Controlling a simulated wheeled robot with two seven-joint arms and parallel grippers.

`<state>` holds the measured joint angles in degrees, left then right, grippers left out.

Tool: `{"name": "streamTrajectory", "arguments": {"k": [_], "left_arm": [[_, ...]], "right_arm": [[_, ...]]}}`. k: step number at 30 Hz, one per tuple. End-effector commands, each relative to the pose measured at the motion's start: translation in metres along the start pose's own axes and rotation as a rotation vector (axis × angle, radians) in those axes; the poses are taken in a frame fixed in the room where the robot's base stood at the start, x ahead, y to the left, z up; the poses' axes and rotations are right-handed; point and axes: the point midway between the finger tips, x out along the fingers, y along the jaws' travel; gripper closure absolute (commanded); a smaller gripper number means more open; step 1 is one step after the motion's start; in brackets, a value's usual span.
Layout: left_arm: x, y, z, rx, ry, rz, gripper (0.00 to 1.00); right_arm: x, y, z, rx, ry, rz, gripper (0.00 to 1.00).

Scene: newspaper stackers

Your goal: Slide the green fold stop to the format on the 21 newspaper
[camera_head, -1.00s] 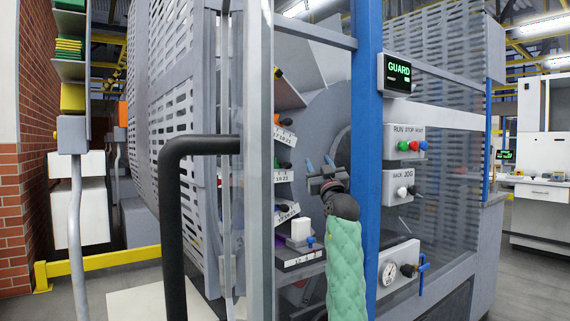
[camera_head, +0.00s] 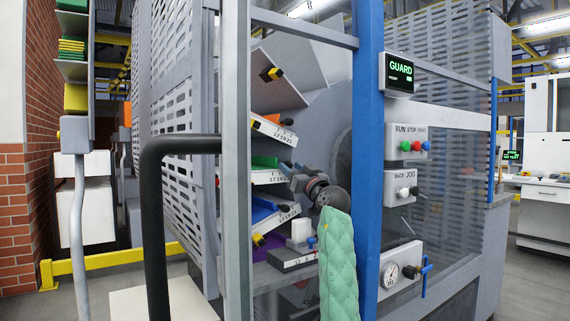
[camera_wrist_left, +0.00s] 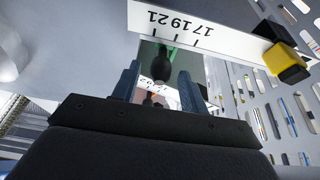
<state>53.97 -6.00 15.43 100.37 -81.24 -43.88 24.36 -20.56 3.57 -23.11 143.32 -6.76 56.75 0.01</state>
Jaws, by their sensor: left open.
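The shelf pockets of the stacker stand behind the guard frame in the head view. A green piece (camera_head: 264,161) lies in the second pocket, above its format label (camera_head: 268,177); I cannot tell how much of it is the fold stop. My left gripper (camera_head: 287,169) is open at the right end of that label, its arm in a green quilted sleeve. In the left wrist view a black knob (camera_wrist_left: 161,66) shows between the open fingers (camera_wrist_left: 158,88), with green behind it and part of a label below. Contact is not visible. My right gripper is not in view.
A label reading 17 19 21 (camera_wrist_left: 190,28) and a yellow stop with black knob (camera_wrist_left: 284,60) are close above the fingers. A blue guard post (camera_head: 367,150) stands right of the arm, a grey post (camera_head: 236,150) left. A white block (camera_head: 301,230) sits below.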

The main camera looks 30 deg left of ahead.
Motion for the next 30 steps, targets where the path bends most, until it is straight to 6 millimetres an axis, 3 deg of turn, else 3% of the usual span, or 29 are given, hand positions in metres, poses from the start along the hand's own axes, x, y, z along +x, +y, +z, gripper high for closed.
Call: {"name": "streamTrajectory", "arguments": {"k": [9, 21, 27, 30], "left_arm": [[0.039, 0.0, 0.0, 0.0, 0.001, 0.0, 0.56], [0.046, 0.0, 0.0, 0.0, 0.0, 0.0, 0.56], [0.046, 0.0, 0.0, 0.0, 0.0, 0.0, 0.96], [0.046, 0.0, 0.0, 0.0, 0.0, 0.0, 1.0]], "right_arm": [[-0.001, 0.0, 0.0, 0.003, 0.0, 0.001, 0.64], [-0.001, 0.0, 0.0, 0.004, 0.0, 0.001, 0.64], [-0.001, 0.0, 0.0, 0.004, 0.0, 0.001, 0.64], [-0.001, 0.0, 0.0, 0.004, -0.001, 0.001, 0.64]]}}
